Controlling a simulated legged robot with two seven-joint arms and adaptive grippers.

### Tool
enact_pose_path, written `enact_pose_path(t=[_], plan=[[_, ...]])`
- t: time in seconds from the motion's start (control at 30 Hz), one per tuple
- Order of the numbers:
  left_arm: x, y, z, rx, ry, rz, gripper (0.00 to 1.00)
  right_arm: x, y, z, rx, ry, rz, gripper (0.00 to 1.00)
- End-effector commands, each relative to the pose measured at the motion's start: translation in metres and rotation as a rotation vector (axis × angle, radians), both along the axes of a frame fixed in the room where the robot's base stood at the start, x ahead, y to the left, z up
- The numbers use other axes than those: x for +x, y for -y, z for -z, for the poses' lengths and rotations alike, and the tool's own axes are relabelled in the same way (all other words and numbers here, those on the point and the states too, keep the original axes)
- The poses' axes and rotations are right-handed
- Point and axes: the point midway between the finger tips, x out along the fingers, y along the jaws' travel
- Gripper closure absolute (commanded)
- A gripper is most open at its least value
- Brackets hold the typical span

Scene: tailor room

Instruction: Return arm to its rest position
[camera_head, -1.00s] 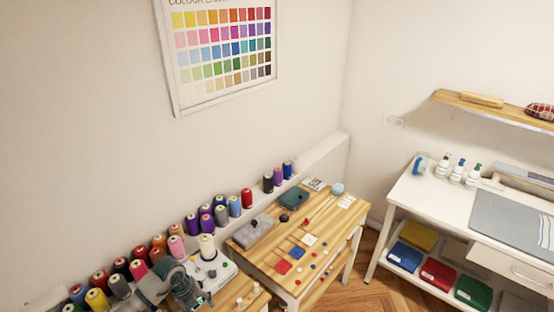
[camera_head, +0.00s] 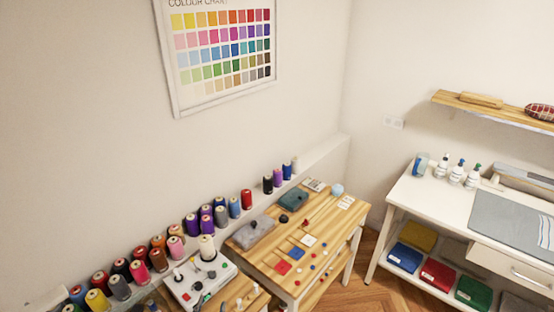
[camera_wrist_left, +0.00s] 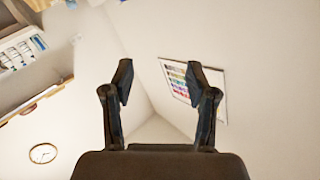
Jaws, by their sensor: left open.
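My left gripper (camera_wrist_left: 163,84) shows in the left wrist view with its two dark fingers spread apart and nothing between them. Behind it are bare walls and the colour chart (camera_wrist_left: 192,83). In the head view the left gripper is no longer clearly seen; at most a small dark part shows at the bottom left edge. The white device with knobs (camera_head: 200,281) stands uncovered on the wooden table, with a pale cone spool at its back. My right gripper is not in view.
Several thread spools (camera_head: 139,272) line the ledge along the wall. The wooden table (camera_head: 330,238) holds small coloured pieces and a grey block (camera_head: 254,232). A white workbench (camera_head: 420,198) stands at right. A wall clock (camera_wrist_left: 43,153) shows in the wrist view.

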Motion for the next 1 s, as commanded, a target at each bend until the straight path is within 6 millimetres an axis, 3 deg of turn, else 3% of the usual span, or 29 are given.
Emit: enact_pose_path(t=[0.03,0.1,0.2,0.4,0.6,0.87,1.0], plan=[[-0.022,-0.013,0.032,-0.041,-0.151,-0.066,0.42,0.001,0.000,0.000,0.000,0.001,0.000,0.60],[-0.053,-0.025,0.068,-0.076,-0.337,-0.125,0.42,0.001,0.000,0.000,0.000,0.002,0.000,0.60],[-0.095,-0.032,0.106,-0.108,-0.555,-0.166,0.42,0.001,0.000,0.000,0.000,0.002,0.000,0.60],[-0.171,-0.029,0.148,-0.150,-0.879,-0.173,0.42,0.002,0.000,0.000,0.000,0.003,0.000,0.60],[-0.239,-0.020,0.166,-0.181,-1.139,-0.135,0.42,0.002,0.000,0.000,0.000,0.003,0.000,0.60],[-0.227,-0.017,0.253,-0.171,-1.183,-0.134,0.42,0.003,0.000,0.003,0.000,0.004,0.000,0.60],[-0.227,-0.017,0.311,-0.167,-1.205,-0.135,0.42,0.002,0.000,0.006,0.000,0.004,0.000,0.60]])
